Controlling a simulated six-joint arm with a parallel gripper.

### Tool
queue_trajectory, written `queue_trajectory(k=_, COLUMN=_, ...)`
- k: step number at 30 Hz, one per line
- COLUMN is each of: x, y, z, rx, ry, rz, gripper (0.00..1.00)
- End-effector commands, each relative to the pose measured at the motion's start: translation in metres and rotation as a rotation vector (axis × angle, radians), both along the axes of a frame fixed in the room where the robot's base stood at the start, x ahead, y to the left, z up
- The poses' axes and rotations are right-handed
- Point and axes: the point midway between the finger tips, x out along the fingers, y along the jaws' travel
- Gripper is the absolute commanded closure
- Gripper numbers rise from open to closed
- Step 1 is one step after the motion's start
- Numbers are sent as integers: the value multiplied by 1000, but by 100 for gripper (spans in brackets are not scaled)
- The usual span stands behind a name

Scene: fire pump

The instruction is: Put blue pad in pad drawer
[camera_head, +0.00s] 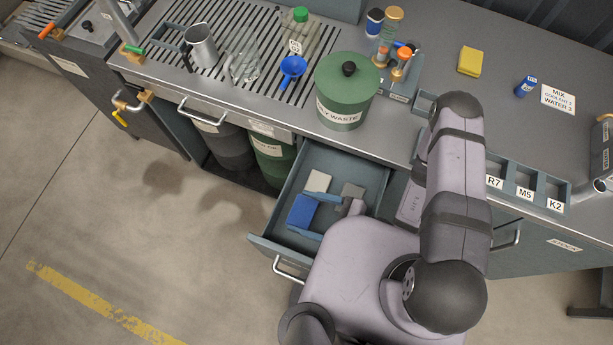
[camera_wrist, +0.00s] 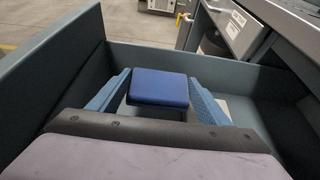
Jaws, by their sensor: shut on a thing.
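The blue pad (camera_head: 301,211) is inside the open pad drawer (camera_head: 262,241), toward its left side. In the wrist view the blue pad (camera_wrist: 159,88) sits between the two blue fingers of my gripper (camera_wrist: 165,95). My gripper (camera_head: 312,214) reaches down into the drawer and is shut on the pad. I cannot tell whether the pad touches the drawer floor. The drawer's walls (camera_wrist: 190,59) surround the pad in the wrist view. My arm hides the drawer's right front part in the head view.
A whitish pad (camera_head: 318,181) and a grey pad (camera_head: 352,193) lie in the drawer. A green oily waste can (camera_head: 346,95) stands on the bench above the drawer's back. A labelled tray (camera_head: 525,181) lies to the right of my arm. A yellow sponge-like block (camera_head: 470,62) lies farther back.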

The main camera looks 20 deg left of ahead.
Motion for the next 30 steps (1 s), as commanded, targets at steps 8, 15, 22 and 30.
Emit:
queue_trajectory(k=8, x=0, y=0, z=-1, rx=0, ry=0, rz=0, gripper=10)
queue_trajectory(k=15, x=0, y=0, z=-1, rx=0, ry=0, rz=0, gripper=10)
queue_trajectory(k=22, x=0, y=0, z=3, rx=0, ry=0, rz=0, gripper=10)
queue_trajectory(k=30, x=2, y=-7, z=15, rx=0, ry=3, rz=-7, gripper=10)
